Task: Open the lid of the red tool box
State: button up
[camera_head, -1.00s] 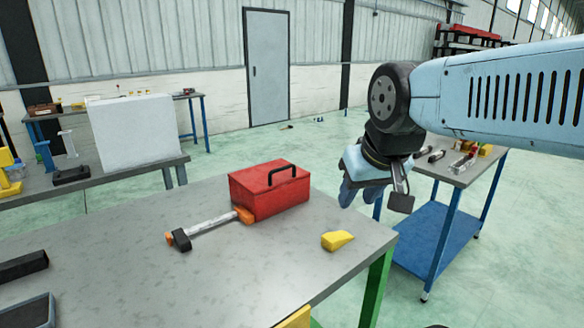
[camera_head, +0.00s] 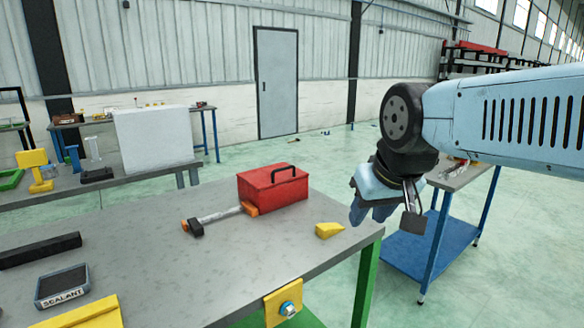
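The red tool box (camera_head: 272,191) stands on the grey workbench (camera_head: 250,243) near its far right corner. Its lid looks shut, and a black handle (camera_head: 283,172) stands on top. My gripper (camera_head: 368,214) hangs in the air to the right of the box, past the bench's right edge and apart from the box. Its blue fingers point down. They overlap in this view, so I cannot tell how far apart they are. Nothing shows held.
A yellow wedge (camera_head: 328,230) lies between box and right edge. A sealant box (camera_head: 62,286) and black bar (camera_head: 40,250) lie at left. A blue cart (camera_head: 425,240) stands behind my gripper. The bench middle is clear.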

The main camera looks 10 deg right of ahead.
aim_at(261, 179)
jog(key=u, duration=0.2)
jog(key=i, duration=0.9)
jog(key=z, duration=0.1)
